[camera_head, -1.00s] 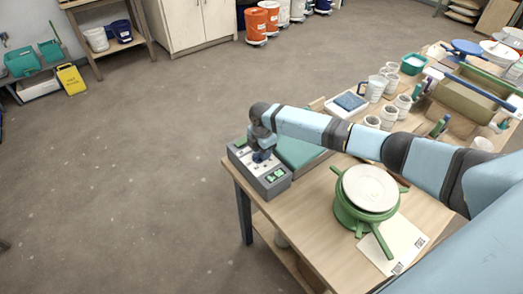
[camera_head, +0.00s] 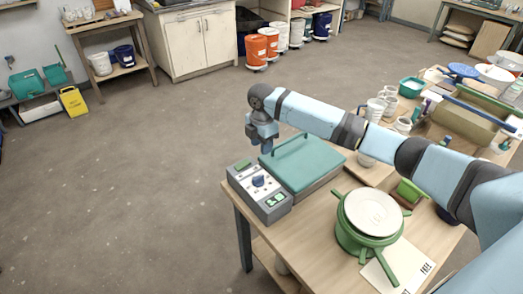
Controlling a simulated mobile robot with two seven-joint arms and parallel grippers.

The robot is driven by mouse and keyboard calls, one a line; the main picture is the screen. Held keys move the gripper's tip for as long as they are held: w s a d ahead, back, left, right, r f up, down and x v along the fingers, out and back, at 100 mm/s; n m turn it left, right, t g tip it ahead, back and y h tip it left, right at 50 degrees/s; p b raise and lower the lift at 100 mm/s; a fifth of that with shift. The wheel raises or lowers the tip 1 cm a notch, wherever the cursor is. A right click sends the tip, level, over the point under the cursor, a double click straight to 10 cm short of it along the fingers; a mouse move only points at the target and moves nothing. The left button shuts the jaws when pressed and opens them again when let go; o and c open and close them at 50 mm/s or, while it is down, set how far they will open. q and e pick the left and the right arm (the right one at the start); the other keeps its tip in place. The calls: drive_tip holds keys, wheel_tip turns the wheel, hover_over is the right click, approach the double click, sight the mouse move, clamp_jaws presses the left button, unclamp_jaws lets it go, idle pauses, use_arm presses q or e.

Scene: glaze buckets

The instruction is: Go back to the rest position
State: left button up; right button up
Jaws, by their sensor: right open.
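My right arm reaches in from the right over the wooden table (camera_head: 312,240). My right gripper (camera_head: 267,150) is open and points down, empty, above the far side of a grey control box (camera_head: 268,207). The box sits at the table's left corner. A teal lidded case (camera_head: 303,163) with a handle stands right beside the box. My left gripper is out of view.
White cups (camera_head: 375,109) and a long tan trough (camera_head: 470,123) lie beyond my arm. Open floor (camera_head: 150,190) extends to the left.

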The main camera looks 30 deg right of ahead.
idle(0.4)
drive_tip(key=s+a+f+m+t+y, duration=0.45)
drive_tip(key=s+a+f+m, duration=0.25)
drive_tip(key=s+a+f, duration=0.75)
drive_tip(key=s+d+f+m+t+h+p, duration=0.1)
drive_tip(key=s+m+t, duration=0.5)
drive_tip(key=s, duration=1.2)
drive_tip(key=f+m, duration=0.1)
drive_tip(key=m, duration=0.2)
drive_tip(key=shift+d+f+m, duration=0.2)
drive_tip(key=shift+f+m, duration=0.15)
drive_tip(key=shift+m, duration=0.05)
drive_tip(key=shift+t, duration=0.25)
